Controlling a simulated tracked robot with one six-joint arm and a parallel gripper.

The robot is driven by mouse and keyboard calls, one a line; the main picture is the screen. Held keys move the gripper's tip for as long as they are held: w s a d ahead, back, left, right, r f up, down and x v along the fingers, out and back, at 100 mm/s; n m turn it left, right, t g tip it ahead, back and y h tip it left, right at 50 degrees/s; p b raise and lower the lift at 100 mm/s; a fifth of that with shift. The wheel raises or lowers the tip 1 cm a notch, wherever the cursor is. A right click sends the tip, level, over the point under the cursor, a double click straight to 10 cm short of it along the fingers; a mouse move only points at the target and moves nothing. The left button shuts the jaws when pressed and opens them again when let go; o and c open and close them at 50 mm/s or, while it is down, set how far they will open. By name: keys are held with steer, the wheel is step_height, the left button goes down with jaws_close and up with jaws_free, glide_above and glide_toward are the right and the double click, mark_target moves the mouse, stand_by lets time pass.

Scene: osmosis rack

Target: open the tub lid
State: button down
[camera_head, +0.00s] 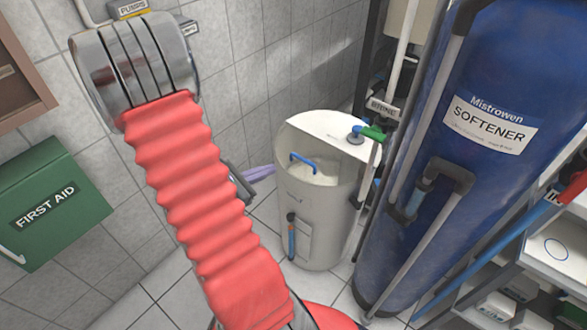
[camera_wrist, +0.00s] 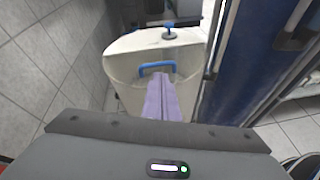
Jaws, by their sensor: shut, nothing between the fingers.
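A cream tub (camera_head: 312,230) stands on the tiled floor in the middle of the head view. Its top has a flat white back part (camera_head: 335,128) and a greyer front part with a blue handle (camera_head: 303,160). I cannot tell whether that front part is a see-through lid or an opening. My gripper (camera_head: 272,171) shows as purple fingers left of the tub, partly hidden by my red arm. In the wrist view its fingers (camera_wrist: 161,78) are shut and empty, with the tips just below the blue handle (camera_wrist: 157,67) in the picture. Contact is not clear.
A tall blue softener tank (camera_head: 470,150) stands close to the tub's right. A green-handled valve (camera_head: 372,132) and pipes are at the tub's back right. A tiled wall is behind. A green first aid box (camera_head: 50,205) hangs at left. A shelf (camera_head: 555,240) is at right.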

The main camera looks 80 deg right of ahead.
mark_target(295, 174)
steer(key=s+d+f+n+t, duration=0.1)
steer(key=d+f+n, duration=0.2)
steer(key=f, duration=0.3)
steer(key=shift+s+f+n+h, duration=0.25)
steer(key=shift+s+n+h, duration=0.05)
steer(key=shift+s+h, duration=0.1)
steer(key=shift+d, duration=0.15)
steer(key=shift+x, duration=4.95)
steer(key=shift+s, duration=0.1)
steer(key=shift+r, duration=0.25)
steer(key=shift+d+r, duration=0.1)
steer(key=shift+r, duration=0.15)
